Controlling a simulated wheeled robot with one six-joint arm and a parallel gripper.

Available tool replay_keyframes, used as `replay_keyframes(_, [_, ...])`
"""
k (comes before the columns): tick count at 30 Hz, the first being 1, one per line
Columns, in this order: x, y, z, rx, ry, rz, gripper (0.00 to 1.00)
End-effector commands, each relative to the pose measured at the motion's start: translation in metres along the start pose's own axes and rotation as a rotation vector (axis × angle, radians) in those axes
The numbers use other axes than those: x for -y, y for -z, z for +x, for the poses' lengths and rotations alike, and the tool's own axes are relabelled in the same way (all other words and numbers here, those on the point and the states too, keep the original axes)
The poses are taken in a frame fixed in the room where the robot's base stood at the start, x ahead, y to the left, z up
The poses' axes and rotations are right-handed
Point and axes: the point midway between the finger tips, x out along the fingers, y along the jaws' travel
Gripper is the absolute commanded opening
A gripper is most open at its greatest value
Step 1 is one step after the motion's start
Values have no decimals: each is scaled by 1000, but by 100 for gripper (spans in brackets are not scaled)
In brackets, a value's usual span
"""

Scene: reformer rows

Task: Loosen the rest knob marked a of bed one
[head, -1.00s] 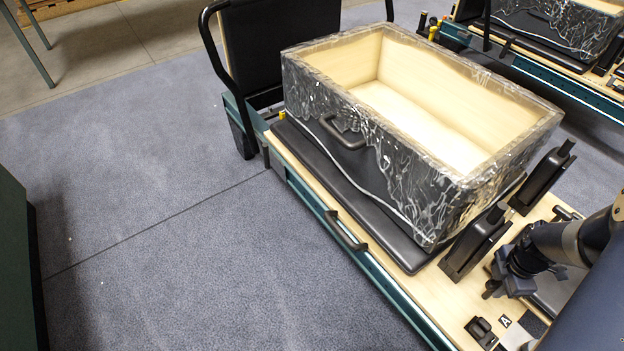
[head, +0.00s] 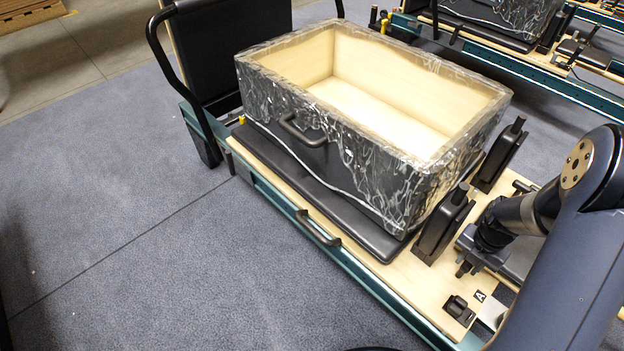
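A small tag marked A (head: 480,296) lies on the pale wooden end of the nearest bed (head: 410,282). A small black fitting (head: 459,308) sits just left of and below the tag. A small dark knob-like part (head: 465,268) shows above the tag, beside a dark padded piece; I cannot tell which of these is the rest knob. My arm comes in from the right, and its dark wrist end (head: 493,237) is over the padded piece, above and right of the knob-like part. My gripper's fingers are not clear there, and contact cannot be told.
A large open wooden box (head: 385,150) in clear wrap stands on the bed's black carriage pad. Two upright black shoulder blocks (head: 443,228) (head: 500,156) stand between box and tag. A handle (head: 318,228) is on the near rail. Carpet at left is clear; another bed is behind.

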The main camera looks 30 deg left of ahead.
Motion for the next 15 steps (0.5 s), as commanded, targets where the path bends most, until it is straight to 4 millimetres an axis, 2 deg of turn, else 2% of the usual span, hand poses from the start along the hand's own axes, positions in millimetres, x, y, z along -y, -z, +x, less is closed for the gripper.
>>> replay_keyframes(2, [0, 0, 0, 0, 0, 1, 37])
replay_keyframes(9, [0, 0, 0, 0, 0, 2, 57])
replay_keyframes(15, [0, 0, 0, 0, 0, 2, 58])
